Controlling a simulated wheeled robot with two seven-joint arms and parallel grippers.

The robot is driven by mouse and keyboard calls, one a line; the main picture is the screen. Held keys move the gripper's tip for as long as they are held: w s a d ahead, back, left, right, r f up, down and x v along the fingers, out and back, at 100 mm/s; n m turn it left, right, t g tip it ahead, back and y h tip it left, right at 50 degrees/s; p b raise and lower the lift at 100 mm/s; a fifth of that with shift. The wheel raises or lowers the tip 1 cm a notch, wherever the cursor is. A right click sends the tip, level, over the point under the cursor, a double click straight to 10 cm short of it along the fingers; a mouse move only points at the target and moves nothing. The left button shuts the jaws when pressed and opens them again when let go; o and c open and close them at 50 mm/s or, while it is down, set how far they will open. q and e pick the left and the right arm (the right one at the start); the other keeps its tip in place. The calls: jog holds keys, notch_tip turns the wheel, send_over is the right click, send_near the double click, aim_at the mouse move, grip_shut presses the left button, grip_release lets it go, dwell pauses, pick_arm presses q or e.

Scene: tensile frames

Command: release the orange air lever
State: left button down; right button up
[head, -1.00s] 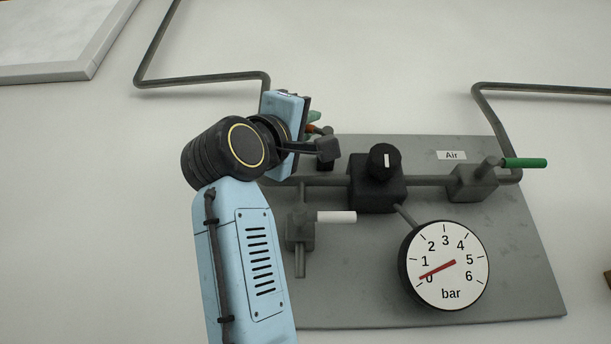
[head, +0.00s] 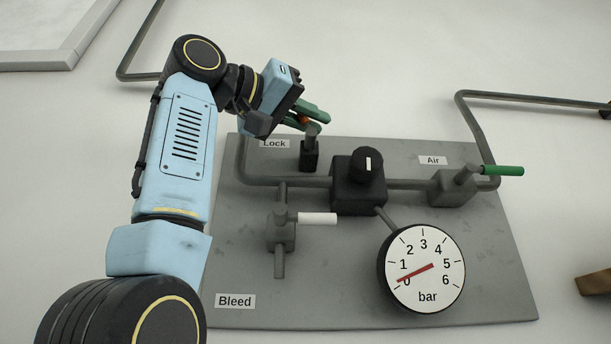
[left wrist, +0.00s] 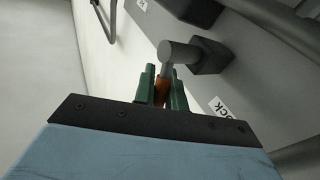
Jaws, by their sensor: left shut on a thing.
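The orange lever (head: 304,121) is on the upper-left valve (head: 310,153) of the grey panel, beside the "Lock" label (head: 274,143). My left gripper (head: 309,116) has its green fingers shut on this lever, mostly hiding it. In the left wrist view the orange lever (left wrist: 161,91) shows between the two green fingers, next to the valve's round grey stem (left wrist: 178,52). The valve by the "Air" label (head: 433,160) carries a green lever (head: 503,170), pointing right. My right gripper is out of view.
The grey panel (head: 480,270) also holds a black knob (head: 367,166), a white lever (head: 317,219) above the "Bleed" label (head: 235,301), and a gauge (head: 425,268) with its red needle near 0. Grey pipes (head: 530,98) run along the wall.

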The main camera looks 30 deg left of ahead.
pick_arm(q)
jog(key=shift+w+d+m+g+y, duration=0.1)
jog(key=shift+d+m+g+y, duration=0.25)
jog(key=shift+m+g, duration=0.3)
jog(key=shift+w+g, duration=0.1)
jog(key=shift+g, duration=0.25)
dwell(0.3)
jog(key=c, duration=1.5)
grip_release()
jog(key=shift+o, duration=0.2)
jog(key=b+v, duration=0.1)
jog(key=v, duration=1.2)
